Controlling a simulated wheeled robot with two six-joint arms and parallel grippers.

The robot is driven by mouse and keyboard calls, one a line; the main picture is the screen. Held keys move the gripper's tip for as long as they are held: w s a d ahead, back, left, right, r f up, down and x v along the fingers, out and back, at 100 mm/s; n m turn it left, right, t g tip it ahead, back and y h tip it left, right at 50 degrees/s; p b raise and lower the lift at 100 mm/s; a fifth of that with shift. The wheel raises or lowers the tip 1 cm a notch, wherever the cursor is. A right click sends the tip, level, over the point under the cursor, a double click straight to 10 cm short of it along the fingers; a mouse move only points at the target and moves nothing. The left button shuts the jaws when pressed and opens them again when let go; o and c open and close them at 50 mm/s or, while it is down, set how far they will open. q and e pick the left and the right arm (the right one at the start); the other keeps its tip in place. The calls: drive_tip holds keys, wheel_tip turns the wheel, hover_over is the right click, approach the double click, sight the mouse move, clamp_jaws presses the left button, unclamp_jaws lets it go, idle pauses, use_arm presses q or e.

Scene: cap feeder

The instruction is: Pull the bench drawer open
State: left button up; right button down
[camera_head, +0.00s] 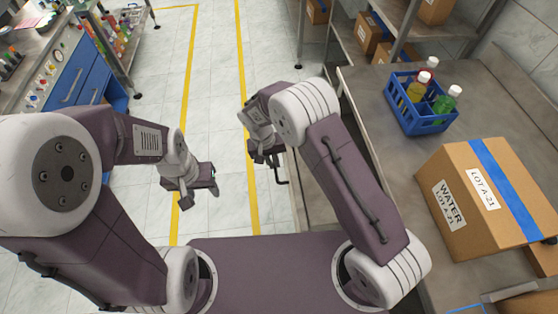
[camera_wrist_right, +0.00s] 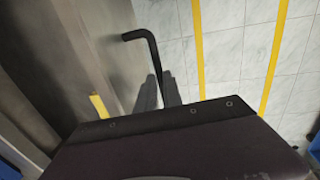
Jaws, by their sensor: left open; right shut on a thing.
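My right gripper (camera_head: 265,160) is beside the front of the steel bench (camera_head: 350,110). In the right wrist view its two grey fingers (camera_wrist_right: 158,92) are shut on a black bar handle (camera_wrist_right: 146,42). The bent upper end of the handle shows beyond the fingers and points to the left, toward a grey metal front (camera_wrist_right: 95,40). In the head view a part of the handle (camera_head: 281,172) shows below the gripper. I cannot tell how far the drawer stands out. My left gripper (camera_head: 203,190) is open and empty over the floor.
On the bench are a blue crate (camera_head: 418,126) with several bottles and a cardboard box (camera_head: 480,200) marked WATER. A shelf with boxes (camera_head: 372,35) stands behind it. A blue cabinet (camera_head: 85,80) is at the left. The tiled floor between, with yellow lines, is clear.

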drive_tip(key=c, duration=1.5)
unclamp_jaws()
drive_tip(key=r, duration=0.3)
drive_tip(key=a+r, duration=0.1)
drive_tip(key=r, duration=0.5)
drive_tip(key=shift+a, duration=0.4)
